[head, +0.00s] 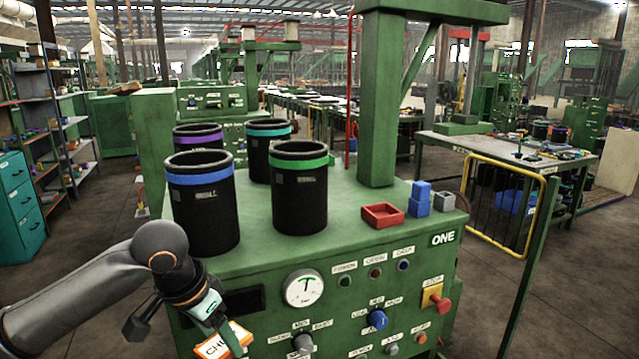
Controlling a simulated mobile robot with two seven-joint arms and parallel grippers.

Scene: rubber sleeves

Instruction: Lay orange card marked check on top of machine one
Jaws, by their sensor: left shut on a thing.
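The orange card (212,348), white in the middle with the letters "CH" readable, hangs tilted at the bottom of the view. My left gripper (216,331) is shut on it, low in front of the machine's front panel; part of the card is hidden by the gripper. Machine one (345,215) is a green cabinet labelled ONE, with a flat green top, a gauge, knobs and buttons on its front. The card is below the level of that top and apart from it. My right gripper is not in view.
On the machine's top stand several black sleeves with blue (203,205), green (299,190), purple (197,136) and teal (268,150) bands. A green column (380,100) rises behind.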

